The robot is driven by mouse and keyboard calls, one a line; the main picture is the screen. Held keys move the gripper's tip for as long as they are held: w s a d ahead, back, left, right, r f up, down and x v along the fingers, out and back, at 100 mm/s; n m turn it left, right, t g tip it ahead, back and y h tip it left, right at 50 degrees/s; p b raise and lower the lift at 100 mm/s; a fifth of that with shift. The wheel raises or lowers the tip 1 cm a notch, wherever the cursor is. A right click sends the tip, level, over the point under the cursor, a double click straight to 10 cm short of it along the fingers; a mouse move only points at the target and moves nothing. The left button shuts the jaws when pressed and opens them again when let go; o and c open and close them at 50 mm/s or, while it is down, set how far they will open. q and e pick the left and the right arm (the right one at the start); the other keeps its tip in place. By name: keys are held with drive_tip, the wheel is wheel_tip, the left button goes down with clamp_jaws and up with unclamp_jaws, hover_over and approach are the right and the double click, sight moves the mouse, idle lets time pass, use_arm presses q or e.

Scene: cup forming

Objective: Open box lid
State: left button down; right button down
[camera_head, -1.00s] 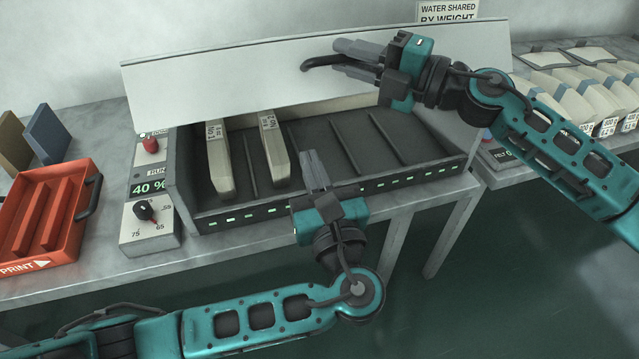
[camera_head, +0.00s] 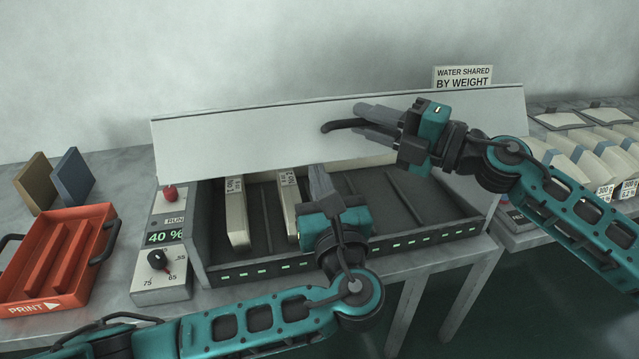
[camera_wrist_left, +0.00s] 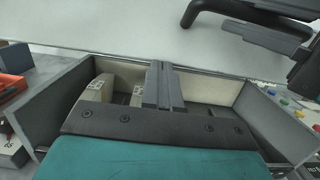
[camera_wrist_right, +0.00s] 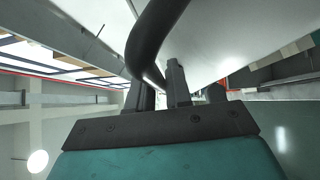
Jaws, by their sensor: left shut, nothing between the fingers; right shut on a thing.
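The box (camera_head: 215,262) is a grey case with a row of green lights along its front. Its long white lid (camera_head: 250,145) is raised and tilted, leaving the front and inside showing. A black curved handle (camera_head: 340,126) stands on the lid; it also shows in the right wrist view (camera_wrist_right: 150,35). My right gripper (camera_head: 372,120) is shut on this handle. My left gripper (camera_head: 318,180) is shut and empty, in front of and above the box interior, below the lid. In the left wrist view its fingers (camera_wrist_left: 164,85) point toward the lid, apart from it.
Two pale cartons (camera_head: 237,225) stand in the box's left slots. A control panel (camera_head: 160,262) reading 40 % is at its left. Further left are a red tray (camera_head: 50,260) and two upright boards (camera_head: 72,178). Pale packages (camera_head: 590,165) stand at right.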

use_arm(q)
drive_tip(key=shift+w+a+r, duration=0.15)
drive_tip(key=shift+w+r, duration=0.05)
drive_tip(key=shift+r, duration=0.3)
drive_tip(key=shift+w+a+r, duration=0.1)
drive_tip(key=shift+w+r, duration=0.05)
drive_tip(key=shift+r, duration=0.35)
use_arm(e)
drive_tip(key=shift+a+f, duration=0.1)
drive_tip(key=shift+f, duration=0.1)
use_arm(q)
drive_tip(key=shift+r, duration=0.1)
use_arm(e)
drive_tip(key=shift+s+f, duration=0.1)
drive_tip(key=shift+f, duration=0.05)
drive_tip(key=c, duration=1.4)
unclamp_jaws()
use_arm(q)
drive_tip(key=shift+s+d, duration=0.15)
use_arm(e)
drive_tip(key=shift+o, duration=1.2)
drive_tip(key=shift+s+d, duration=0.1)
drive_tip(key=shift+d, duration=0.1)
